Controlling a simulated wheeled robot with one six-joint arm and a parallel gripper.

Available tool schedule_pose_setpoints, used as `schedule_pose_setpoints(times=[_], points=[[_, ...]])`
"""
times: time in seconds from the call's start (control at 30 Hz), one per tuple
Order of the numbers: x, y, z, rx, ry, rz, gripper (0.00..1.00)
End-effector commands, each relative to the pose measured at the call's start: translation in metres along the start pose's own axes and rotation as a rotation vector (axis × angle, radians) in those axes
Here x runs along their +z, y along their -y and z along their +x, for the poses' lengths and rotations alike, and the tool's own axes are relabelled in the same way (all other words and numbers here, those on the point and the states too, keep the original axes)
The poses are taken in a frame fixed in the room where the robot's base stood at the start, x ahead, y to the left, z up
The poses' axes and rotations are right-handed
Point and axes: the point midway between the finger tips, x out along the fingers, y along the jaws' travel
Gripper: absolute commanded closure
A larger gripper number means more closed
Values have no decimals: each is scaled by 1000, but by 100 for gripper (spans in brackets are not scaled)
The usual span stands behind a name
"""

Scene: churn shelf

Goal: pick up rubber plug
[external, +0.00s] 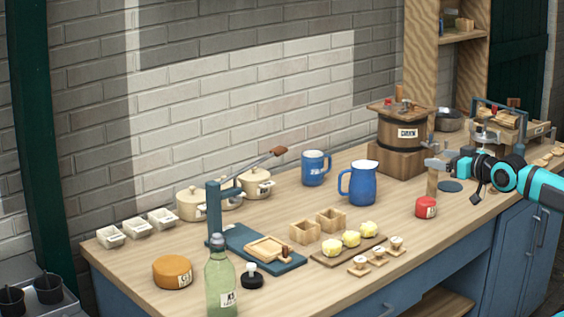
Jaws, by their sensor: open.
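My gripper (447,165) is at the right, above the worktop beside the churn, open. A mallet-like tool (432,182) with a grey head and wooden shaft stands close by its tip; I cannot tell whether they touch. No rubber plug can be named with certainty at this size. A flat dark disc (450,186) lies on the worktop below my gripper. A small red piece (391,106) sits on the lid of the wooden churn (402,134). A black round piece with a white knob (251,279) stands near the front left.
A red labelled tin (426,207) and a blue jug (362,185) stand left of my gripper. A green bottle (221,285) and a blue lever press (214,213) are at the front left. The wooden worktop (345,220) is clear between the jug and the tin.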

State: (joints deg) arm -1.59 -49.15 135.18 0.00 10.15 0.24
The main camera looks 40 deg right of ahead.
Motion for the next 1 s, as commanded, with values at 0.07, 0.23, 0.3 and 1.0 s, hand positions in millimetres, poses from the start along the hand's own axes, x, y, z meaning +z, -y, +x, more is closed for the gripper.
schedule_pose_setpoints(times=[0.07, 0.23, 0.3, 1.0], points=[[-7, 10, 17, -29, 52, -1, 26], [-20, 37, 55, -92, 191, -7, 26], [-24, 50, 70, -117, 248, -13, 26], [-29, 217, 189, -328, 808, -148, 26]])
